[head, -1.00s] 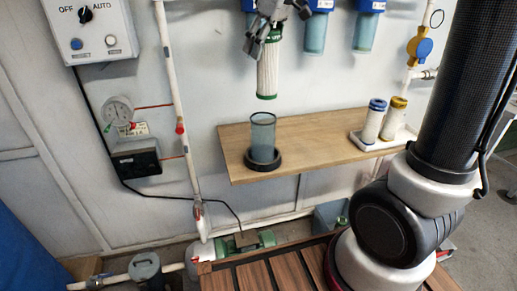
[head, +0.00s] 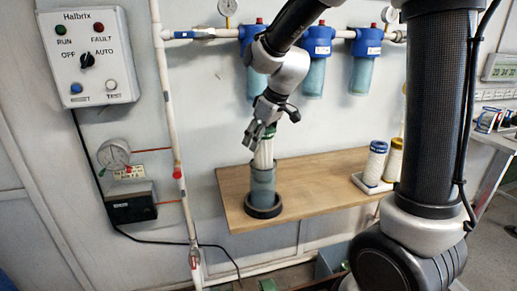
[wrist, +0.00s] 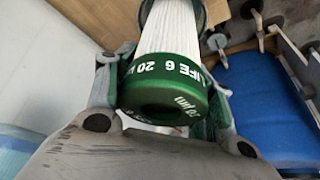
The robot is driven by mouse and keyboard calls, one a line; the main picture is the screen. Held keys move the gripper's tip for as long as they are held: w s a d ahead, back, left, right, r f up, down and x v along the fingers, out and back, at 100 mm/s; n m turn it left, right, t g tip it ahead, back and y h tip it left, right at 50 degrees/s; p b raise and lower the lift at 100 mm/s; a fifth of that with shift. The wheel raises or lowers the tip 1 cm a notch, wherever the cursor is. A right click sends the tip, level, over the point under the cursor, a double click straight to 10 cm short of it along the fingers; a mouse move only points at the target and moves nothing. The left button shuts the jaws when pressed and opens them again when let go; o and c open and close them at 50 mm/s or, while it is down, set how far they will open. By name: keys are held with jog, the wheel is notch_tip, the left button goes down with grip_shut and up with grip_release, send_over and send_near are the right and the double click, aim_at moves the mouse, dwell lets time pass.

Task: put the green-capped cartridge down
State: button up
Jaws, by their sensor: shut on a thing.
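The green-capped cartridge (head: 264,153) is upright, with a white pleated body. Its green cap (wrist: 165,88) fills the middle of the wrist view, with white lettering on it. My gripper (head: 264,128) is shut on the cap, with one finger on each side. The cartridge's lower part is at the mouth of a clear bluish cup (head: 262,186) and appears to enter it; how deep is hard to tell. The cup stands in a black ring base (head: 263,207) on the wooden shelf (head: 318,194).
A white tray (head: 372,186) to the right on the shelf holds a blue-capped cartridge (head: 375,164) and a yellow-capped one (head: 394,161). Blue filter housings (head: 318,41) hang on the wall pipe above. A control box (head: 88,56) is at the left. The shelf between cup and tray is clear.

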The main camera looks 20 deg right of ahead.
aim_at(258, 151)
jog(key=shift+f, duration=2.25)
jog(key=o, duration=1.4)
jog(key=v, duration=1.3)
jog(key=shift+w+a+r, duration=0.1)
jog(key=shift+w+r, duration=0.05)
jog(key=s+d+m+h, duration=0.1)
jog(key=s+d+m, duration=0.1)
jog(key=s+d, duration=0.2)
jog(key=s+d+m+h, duration=0.1)
jog(key=s+d+m, duration=0.2)
jog(key=s, duration=0.8)
jog(key=s+d+m, duration=0.2)
jog(key=s+d, duration=0.4)
jog(key=s, duration=0.2)
jog(key=shift+d+f+m+t+h, duration=0.1)
jog(key=shift+f+m+t+h, duration=0.2)
jog(key=shift+f+m+h, duration=0.1)
